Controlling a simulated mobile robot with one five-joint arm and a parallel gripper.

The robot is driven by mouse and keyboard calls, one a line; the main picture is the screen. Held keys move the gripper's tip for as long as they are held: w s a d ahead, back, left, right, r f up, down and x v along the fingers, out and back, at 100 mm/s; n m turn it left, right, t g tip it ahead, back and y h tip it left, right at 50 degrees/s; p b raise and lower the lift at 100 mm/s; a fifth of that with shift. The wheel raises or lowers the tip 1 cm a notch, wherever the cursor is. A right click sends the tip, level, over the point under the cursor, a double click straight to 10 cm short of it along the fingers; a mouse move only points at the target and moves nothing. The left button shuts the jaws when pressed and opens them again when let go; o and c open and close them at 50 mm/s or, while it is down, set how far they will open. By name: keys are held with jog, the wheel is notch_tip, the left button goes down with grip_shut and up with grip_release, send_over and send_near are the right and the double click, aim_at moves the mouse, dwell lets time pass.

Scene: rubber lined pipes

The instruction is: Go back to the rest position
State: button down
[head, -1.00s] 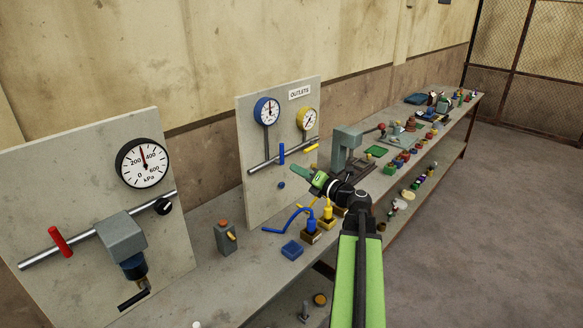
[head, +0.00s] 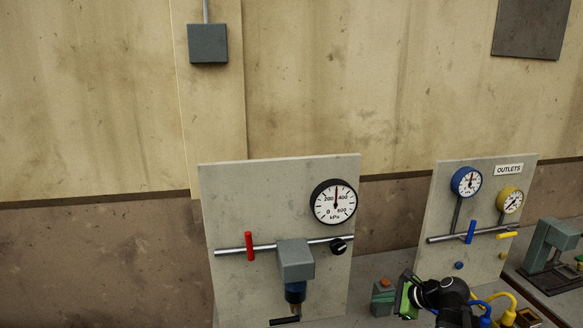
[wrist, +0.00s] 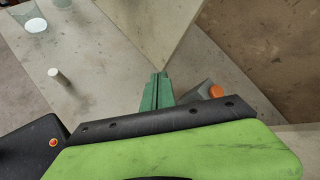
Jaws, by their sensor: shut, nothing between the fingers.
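My gripper (wrist: 157,80) shows in the wrist view as two green fingers pressed together with nothing between them. In the head view, the black and green end of my arm is low at the right of centre, beside a grey box with an orange button (head: 384,296). The fingertips are hard to make out there. The same box shows in the wrist view (wrist: 205,95), just right of the fingers and partly hidden by my green and black wrist housing.
A panel (head: 225,290) with a pressure gauge (head: 334,203) and red handle (head: 249,246) stands left of my arm. The outlets panel (head: 440,215) stands behind and to the right.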

jog(key=s+a+f+n+g+h, duration=0.3)
jog(key=s+a+f+n, duration=0.1)
jog(key=n, duration=0.6)
jog(key=s+a+f+n+g+h, duration=0.3)
jog(key=s+a+n, duration=0.3)
jog(key=n, duration=0.5)
jog(key=shift+s+a+f+g+h, duration=0.3)
jog(key=shift+a+f+g, duration=0.45)
jog(key=shift+a, duration=0.1)
